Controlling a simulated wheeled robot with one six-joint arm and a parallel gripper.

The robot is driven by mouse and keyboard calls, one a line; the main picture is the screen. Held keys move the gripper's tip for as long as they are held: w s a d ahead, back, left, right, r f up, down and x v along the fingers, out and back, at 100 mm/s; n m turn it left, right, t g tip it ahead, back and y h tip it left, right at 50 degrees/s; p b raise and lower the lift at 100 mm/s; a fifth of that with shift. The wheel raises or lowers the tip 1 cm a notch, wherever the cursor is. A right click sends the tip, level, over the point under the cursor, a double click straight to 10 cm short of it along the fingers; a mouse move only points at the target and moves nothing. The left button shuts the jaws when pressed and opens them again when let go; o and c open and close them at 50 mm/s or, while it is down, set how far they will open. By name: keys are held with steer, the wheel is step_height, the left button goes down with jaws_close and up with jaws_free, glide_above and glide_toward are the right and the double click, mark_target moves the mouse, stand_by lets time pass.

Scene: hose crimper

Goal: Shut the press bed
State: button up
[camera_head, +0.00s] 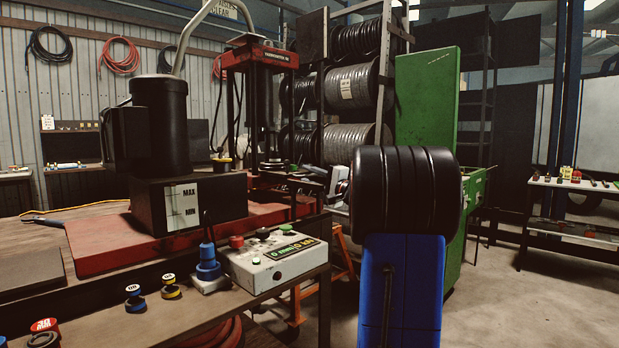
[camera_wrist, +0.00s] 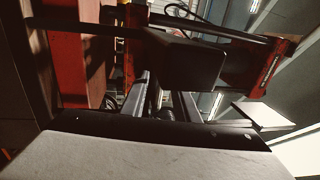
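The press (camera_head: 262,55) stands on the bench at centre left in the head view, with a red top beam, dark uprights and a red base. Its bed area (camera_head: 285,178) is partly hidden by the motor unit and by clutter. In the wrist view, red frame parts (camera_wrist: 268,68) and a dark block (camera_wrist: 185,58) lie ahead. Dark finger-like bars show in the wrist view (camera_wrist: 168,100). Whether they hold anything cannot be told.
A black motor and tank (camera_head: 160,125) stand on a red plate left of the press. A control box (camera_head: 277,260) with buttons and a blue joystick (camera_head: 208,265) sit at the bench's front. A green cabinet (camera_head: 428,100) and hose reels (camera_head: 347,87) stand behind. Floor is clear at right.

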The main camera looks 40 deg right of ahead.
steer(key=s+d+f, duration=0.1)
steer(key=s+f, duration=0.2)
steer(key=s, duration=1.4)
steer(key=shift+d, duration=0.2)
